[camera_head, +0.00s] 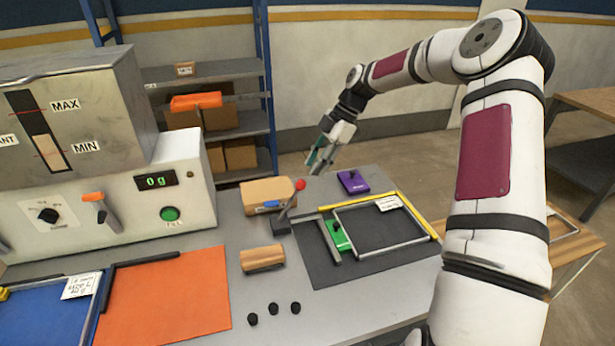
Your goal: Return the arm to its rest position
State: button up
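My arm (487,150) rises at the right of the head view and bends over at the top. It reaches left and down to my gripper (316,160), which hangs above the back edge of the grey table (215,285). The gripper points down and left. Its fingers are small and greenish in the picture, and I cannot tell whether they are apart or hold anything. It appears clear of the purple box (353,182) to its right and the cardboard box (266,195) below and left.
A metal machine (120,190) with a display stands at the left. A lever with a red knob (300,184) stands by a dark framed mat (400,249) with a green piece (340,236). An orange mat (165,295), a wooden block (262,258) and black knobs (273,308) lie in front. Shelves (205,75) stand behind.

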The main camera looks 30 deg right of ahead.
jog(key=shift+v, duration=0.8)
jog(key=s+a+r+m+h, duration=0.6)
jog(key=s+a+r+m, duration=0.1)
jog(key=s+a+r, duration=0.6)
jog(key=s+a+r+m+t, duration=0.2)
jog(key=s+m, duration=0.3)
jog(key=s, duration=0.5)
jog(key=s+a+r+m+t, duration=0.2)
jog(key=s+m, duration=0.4)
jog(key=s, duration=0.4)
jog(key=shift+s+r, duration=0.25)
jog(key=shift+a, duration=0.15)
